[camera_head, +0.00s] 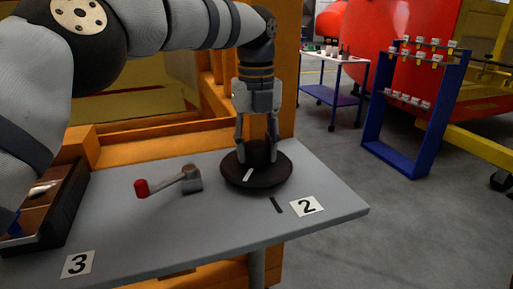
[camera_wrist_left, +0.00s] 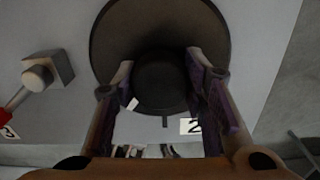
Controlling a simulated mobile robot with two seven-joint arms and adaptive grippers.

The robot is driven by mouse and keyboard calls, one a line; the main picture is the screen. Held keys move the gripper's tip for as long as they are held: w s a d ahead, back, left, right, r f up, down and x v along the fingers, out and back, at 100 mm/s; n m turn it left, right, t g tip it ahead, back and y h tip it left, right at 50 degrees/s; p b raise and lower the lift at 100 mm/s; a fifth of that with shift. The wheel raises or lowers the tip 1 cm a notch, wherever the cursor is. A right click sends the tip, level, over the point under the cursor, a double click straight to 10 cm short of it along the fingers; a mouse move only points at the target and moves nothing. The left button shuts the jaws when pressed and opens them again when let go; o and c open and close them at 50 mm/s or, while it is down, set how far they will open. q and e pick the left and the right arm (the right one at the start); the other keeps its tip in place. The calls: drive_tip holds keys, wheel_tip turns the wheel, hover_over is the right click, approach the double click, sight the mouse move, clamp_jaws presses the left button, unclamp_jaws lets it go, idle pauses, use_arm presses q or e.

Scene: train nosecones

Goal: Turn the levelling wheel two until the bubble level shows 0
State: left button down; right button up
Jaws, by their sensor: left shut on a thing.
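The levelling wheel two (camera_head: 270,178) is a dark round disc with a raised hub, lying flat on the grey table. A white mark shows on its front side. A dark line on the table and a label "2" (camera_head: 306,206) are just in front of it. My left gripper (camera_head: 257,153) points down and is shut on the wheel's hub. In the left wrist view the fingers (camera_wrist_left: 163,90) stand on both sides of the round hub (camera_wrist_left: 160,82), with the disc (camera_wrist_left: 120,30) around it. My right gripper is not in view. I cannot make out a bubble level reading.
A crank with a red knob (camera_head: 141,188) stands left of the wheel on the grey table (camera_head: 190,232). A label "3" (camera_head: 77,264) and a brown box (camera_head: 62,205) are at the left. A blue rack (camera_head: 415,160) and a trolley (camera_head: 335,97) stand beyond on open floor.

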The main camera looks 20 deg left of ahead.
sight(256, 143)
use_arm(q)
drive_tip(key=shift+f+m, duration=0.1)
drive_tip(key=shift+m, duration=1)
drive_tip(key=c, duration=1)
unclamp_jaws()
wheel_tip(256, 143, up, 8)
drive_tip(key=shift+f, duration=0.2)
